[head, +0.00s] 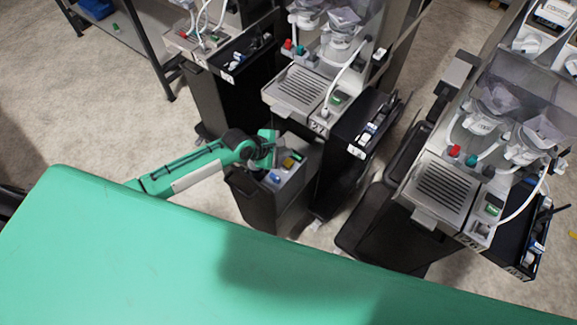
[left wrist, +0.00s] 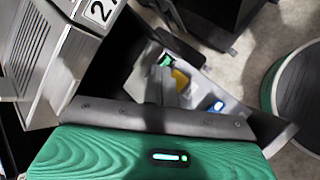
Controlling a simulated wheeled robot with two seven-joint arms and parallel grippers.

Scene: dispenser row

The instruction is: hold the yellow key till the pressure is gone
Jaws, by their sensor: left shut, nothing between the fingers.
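The yellow key (head: 288,163) is on the light grey top of a low dark unit (head: 262,205), between a green and a blue key. In the left wrist view the yellow key (left wrist: 180,79) shows just beside my fingers, partly hidden by them. My left gripper (head: 270,158) is over the panel, shut and empty, with its fingers pointing down at the keys. In the left wrist view its fingers (left wrist: 160,82) reach to the yellow key's edge; I cannot tell whether they touch it. My right gripper is not in view.
A green key (left wrist: 165,60) and a blue-lit key (left wrist: 217,106) flank the yellow one. Several tall dispensers with grey drip grilles (head: 300,88) and side trays (head: 368,130) stand close around. Another dispenser (head: 445,190) is at right. Carpet lies open at left.

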